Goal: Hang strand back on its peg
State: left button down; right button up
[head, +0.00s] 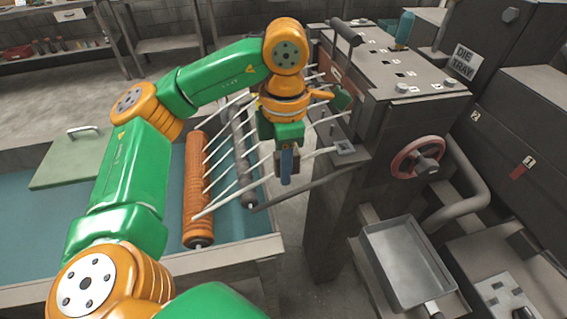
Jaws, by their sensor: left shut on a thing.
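Several pale strands run from an orange ribbed roller (196,188) on the left towards the dark machine (340,190) on the right. They pass a grey bar (241,150) standing beside the roller; single pegs are too small to make out. My left gripper (287,168) points down between the bar and the machine. Its bluish fingers are shut on the nearest strand (232,190), which slants up from the roller's near end and continues right of the fingers to a small plate (344,148) on the machine. The exact grip point is hidden by the fingers. My right gripper is out of view.
A red handwheel (417,157) sticks out from the machine's side. A grey metal tray (408,262) lies at the lower right. A green board (70,160) with a handle lies at the left. A long lever (346,32) stands on the machine top.

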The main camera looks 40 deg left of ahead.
pick_arm(q)
jog(key=shift+f+b, duration=0.6)
jog(key=shift+f, duration=0.15)
dwell(0.4)
jog(key=c, duration=0.6)
grip_release()
